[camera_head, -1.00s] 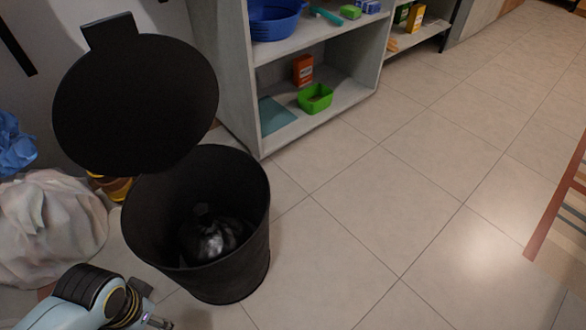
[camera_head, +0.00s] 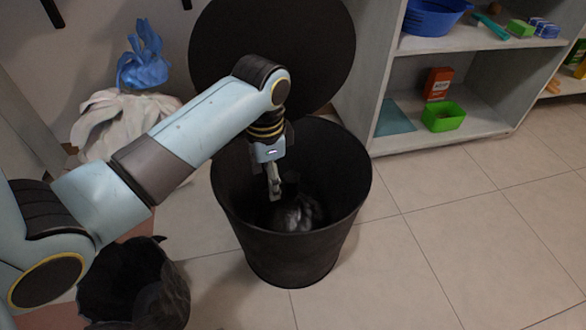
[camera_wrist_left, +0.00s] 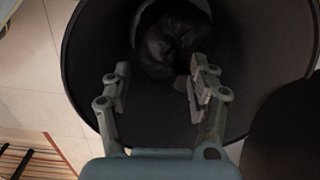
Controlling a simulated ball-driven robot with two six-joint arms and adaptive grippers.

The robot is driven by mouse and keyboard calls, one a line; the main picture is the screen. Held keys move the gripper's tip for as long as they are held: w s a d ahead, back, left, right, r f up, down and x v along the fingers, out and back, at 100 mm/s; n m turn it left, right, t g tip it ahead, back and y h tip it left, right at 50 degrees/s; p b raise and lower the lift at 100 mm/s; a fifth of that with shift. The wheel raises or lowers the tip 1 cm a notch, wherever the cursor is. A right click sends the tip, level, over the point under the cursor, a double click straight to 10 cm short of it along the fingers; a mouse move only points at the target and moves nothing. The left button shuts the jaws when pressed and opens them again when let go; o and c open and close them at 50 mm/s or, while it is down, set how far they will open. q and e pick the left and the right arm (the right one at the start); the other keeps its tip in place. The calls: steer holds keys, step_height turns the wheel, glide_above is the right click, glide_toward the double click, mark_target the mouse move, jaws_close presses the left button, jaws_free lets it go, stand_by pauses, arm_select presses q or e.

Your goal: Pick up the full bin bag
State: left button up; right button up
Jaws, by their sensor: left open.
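A dark, shiny bin bag (camera_head: 297,215) lies low inside the open black bin (camera_head: 345,225). In the left wrist view the bag (camera_wrist_left: 172,40) shows beyond the fingers, inside the bin (camera_wrist_left: 250,75). My left gripper (camera_head: 274,188) points down inside the bin's mouth, above and slightly left of the bag. In the left wrist view my left gripper (camera_wrist_left: 155,90) has its fingers spread with nothing between them; I cannot tell whether it touches the bag. The round black lid (camera_head: 325,50) stands open behind the bin. My right gripper is not in view.
A whitish bag with a blue top (camera_head: 140,65) stands at the back left. Another dark, open-topped container or bag (camera_head: 135,290) is at the lower left. A shelf (camera_head: 460,60) with a green box (camera_head: 442,116) stands at the right. The floor (camera_head: 450,240) right of the bin is clear.

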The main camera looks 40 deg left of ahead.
arm_select(q)
steer(key=m, duration=0.2)
glide_toward(291, 176)
steer(key=shift+s+a+f, duration=0.2)
steer(key=shift+s+a, duration=0.05)
steer(key=shift+s, duration=0.2)
step_height(291, 176, down, 5)
steer(key=b, duration=0.3)
steer(key=shift+w, duration=0.2)
steer(key=shift+f+b, duration=0.25)
steer(key=shift+b, duration=0.1)
steer(key=f+b, duration=0.3)
steer(key=shift+w+d+f, duration=0.15)
steer(key=shift+w+f, duration=0.05)
steer(key=shift+w, duration=0.1)
steer(key=shift+f+b, duration=0.6)
steer(key=shift+f, duration=0.2)
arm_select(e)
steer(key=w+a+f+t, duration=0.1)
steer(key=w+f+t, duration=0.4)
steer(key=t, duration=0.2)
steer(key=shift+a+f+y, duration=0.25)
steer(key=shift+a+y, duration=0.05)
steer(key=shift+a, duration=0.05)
arm_select(q)
steer(key=shift+w, duration=0.1)
jaws_close()
steer(key=shift+r, duration=0.1)
